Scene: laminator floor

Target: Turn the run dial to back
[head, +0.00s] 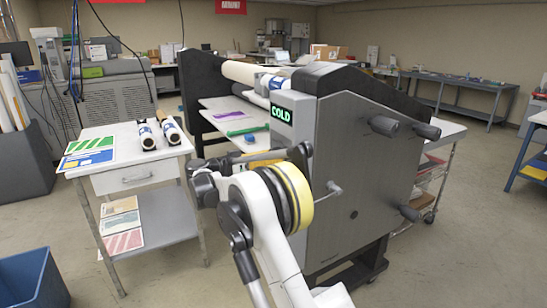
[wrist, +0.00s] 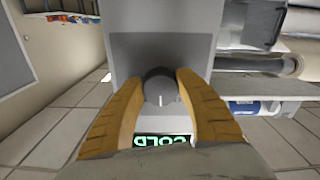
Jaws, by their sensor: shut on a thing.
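The run dial (wrist: 158,91) is a dark round knob on the grey face of the laminator's control box (wrist: 160,58). A pale mark on the dial points down in the wrist view, towards the lit green COLD display (wrist: 163,140). My gripper (wrist: 161,84) has one yellow finger on each side of the dial and is shut on it. In the head view the COLD display (head: 282,114) faces me on the laminator (head: 355,170). My arm hides the dial there. No lettering around the dial is readable.
A white side table (head: 128,180) with rolls and coloured sheets stands left of the laminator. Round handles (head: 384,125) stick out of the laminator's side panel. A blue bin (head: 30,282) is at the lower left. Open floor lies to the right.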

